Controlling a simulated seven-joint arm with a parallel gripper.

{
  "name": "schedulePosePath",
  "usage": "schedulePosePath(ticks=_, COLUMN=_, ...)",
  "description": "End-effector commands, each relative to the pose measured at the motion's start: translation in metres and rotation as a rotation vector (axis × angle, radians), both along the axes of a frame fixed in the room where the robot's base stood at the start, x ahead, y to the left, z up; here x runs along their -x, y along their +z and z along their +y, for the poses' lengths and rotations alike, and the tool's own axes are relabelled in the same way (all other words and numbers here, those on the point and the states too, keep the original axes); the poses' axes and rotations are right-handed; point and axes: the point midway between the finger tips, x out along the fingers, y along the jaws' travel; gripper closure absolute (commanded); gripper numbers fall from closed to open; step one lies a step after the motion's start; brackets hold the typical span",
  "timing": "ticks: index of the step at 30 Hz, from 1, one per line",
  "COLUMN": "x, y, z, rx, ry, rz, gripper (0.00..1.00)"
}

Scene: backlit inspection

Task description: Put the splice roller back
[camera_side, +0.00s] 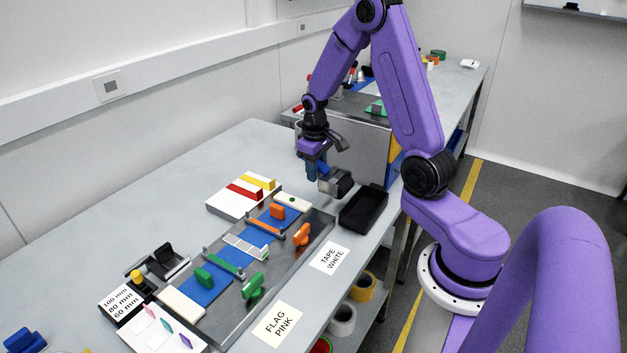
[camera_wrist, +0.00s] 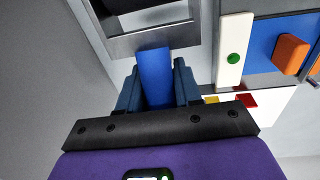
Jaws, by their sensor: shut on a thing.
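My gripper (camera_side: 315,165) is shut on the blue handle of a tool that I take to be the splice roller (camera_side: 337,182). Its grey and dark head hangs in the air beside the black tray (camera_side: 344,220), above the table's right part. In the wrist view the blue handle (camera_wrist: 155,78) stands between the dark blue fingers of my gripper (camera_wrist: 157,88). A grey metal frame (camera_wrist: 116,44) shows beyond the handle at the top edge, partly cut off. The black tray looks empty from the side.
A grey board (camera_side: 235,325) with blue strips, green and orange clips lies at the front left of the tray. A white block with red and yellow bars (camera_side: 220,208) stands behind it. Cards reading "TAPE WHITE" (camera_side: 329,258) and "FLAG PINK" (camera_side: 277,325) lie near the edge. A metal box (camera_side: 355,155) stands behind my gripper.

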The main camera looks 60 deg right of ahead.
Motion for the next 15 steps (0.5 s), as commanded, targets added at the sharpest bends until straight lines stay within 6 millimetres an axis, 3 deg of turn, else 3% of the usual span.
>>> schedulePosePath(ticks=8, x=-0.011, y=-0.014, z=-0.005, rx=0.000, ry=0.000, rz=0.000, gripper=0.96)
schedulePosePath(ticks=15, x=-0.012, y=-0.043, z=-0.005, rx=0.000, ry=0.000, rz=0.001, gripper=0.96)
